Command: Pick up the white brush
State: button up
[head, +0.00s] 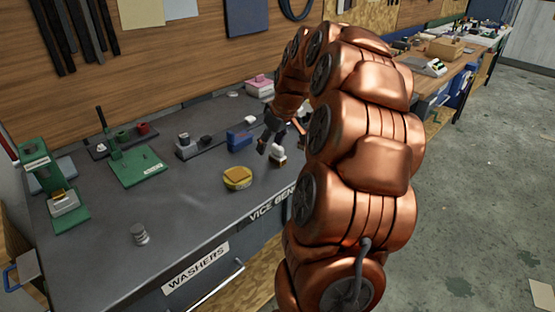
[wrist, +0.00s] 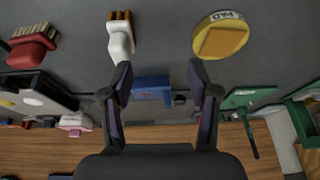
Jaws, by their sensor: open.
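The white brush (wrist: 120,38) lies on the dark grey bench in the wrist view, its brown bristles toward the top edge. My gripper (wrist: 160,76) is open and empty, with its fingers spread. The left fingertip overlaps the lower end of the white brush in the picture; I cannot tell whether they touch. The brush is left of the space between the fingers. In the head view the white brush (head: 277,154) is partly hidden by my gripper (head: 279,140) and arm.
A yellow round pad (wrist: 221,37) lies right of the white brush, and a red brush (wrist: 33,48) lies left. A blue block (wrist: 152,88) shows between the fingers. Green fixtures (head: 138,165) stand on the bench's left. The bench front is mostly clear.

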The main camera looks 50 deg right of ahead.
aim_at(275, 153)
jog(key=d, duration=0.3)
jog(key=shift+s+d+f, duration=0.15)
jog(key=shift+d+f, duration=0.15)
jog(key=shift+d, duration=0.1)
jog(key=shift+d+f, duration=0.2)
jog(key=shift+d, duration=0.05)
jog(key=shift+x, duration=1.15)
jog(key=shift+w+d+p+x, duration=0.15)
jog(key=shift+p+x, duration=0.15)
jog(key=shift+x, duration=0.55)
jog(key=shift+w+d+p+x, duration=0.15)
jog(key=shift+p+x, duration=0.2)
jog(key=shift+x, duration=0.5)
jog(key=shift+w+d+p+x, duration=0.1)
jog(key=shift+p+x, duration=0.2)
jog(key=shift+x, duration=0.6)
jog(key=shift+r, duration=0.2)
grip_shut()
